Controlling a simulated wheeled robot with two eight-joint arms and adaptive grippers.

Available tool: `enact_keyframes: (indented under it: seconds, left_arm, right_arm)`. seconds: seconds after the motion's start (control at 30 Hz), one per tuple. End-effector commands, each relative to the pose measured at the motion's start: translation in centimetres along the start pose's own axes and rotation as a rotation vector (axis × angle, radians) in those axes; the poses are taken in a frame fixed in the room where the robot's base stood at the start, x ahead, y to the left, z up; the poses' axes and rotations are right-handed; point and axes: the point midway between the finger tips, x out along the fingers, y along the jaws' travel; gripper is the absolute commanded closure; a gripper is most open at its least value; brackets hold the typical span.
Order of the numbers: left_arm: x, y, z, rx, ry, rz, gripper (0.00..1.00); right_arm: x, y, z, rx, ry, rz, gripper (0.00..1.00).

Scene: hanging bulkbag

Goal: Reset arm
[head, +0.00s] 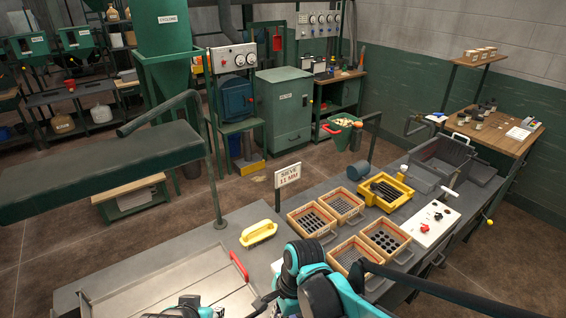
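Teal and black links of my arms show at the bottom of the head view. One bulky joint group stands at the bottom centre, in front of the grey bench (322,185) and close to the sieve trays. A smaller teal part shows at the bottom edge, over the metal tray (165,285). I cannot make out either gripper's fingertips. A small dark part shows beside the central joints, too unclear to name. No hanging bulk bag is visible.
Wooden-framed sieve trays (311,219) stand on the bench near my arm. A yellow handled item (258,233), a sieve sign (288,175), a yellow bin (385,190) and a white control panel (430,223) are also there. A long black bar crosses the lower right.

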Motion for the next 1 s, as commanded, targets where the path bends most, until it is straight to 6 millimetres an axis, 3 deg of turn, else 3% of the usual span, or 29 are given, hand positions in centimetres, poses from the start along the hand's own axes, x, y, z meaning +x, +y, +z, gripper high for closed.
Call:
enact_keyframes:
  seconds: [0.17, 0.27, 0.4, 0.6, 0.8, 1.0]
  left_arm:
    - [1.4, 0.0, 1.0, 0.000, 0.000, 0.000, 0.63]
    - [2.5, 0.0, 1.8, 0.000, 0.000, 0.000, 0.63]
    - [4.0, 0.0, 2.8, 0.000, 0.000, 0.000, 0.63]
    - [5.3, 0.0, 3.8, 0.000, 0.000, 0.000, 0.63]
    - [5.8, 0.0, 4.1, 0.000, 0.000, 0.000, 0.63]
    - [5.7, 0.0, 4.1, 0.000, 0.000, 0.000, 0.63]
  right_arm:
    - [-1.4, 1.2, -3.5, -0.200, 0.064, -0.114, 1.00]
    - [-2.5, 2.5, -6.8, -0.402, 0.161, -0.201, 1.00]
    - [-3.8, 4.9, -11.1, -0.703, 0.351, -0.276, 1.00]
    - [-4.7, 7.9, -15.4, -1.039, 0.616, -0.263, 1.00]
    - [-5.0, 9.2, -16.9, -1.186, 0.737, -0.219, 1.00]
    - [-5.2, 9.2, -17.0, -1.200, 0.746, -0.215, 1.00]
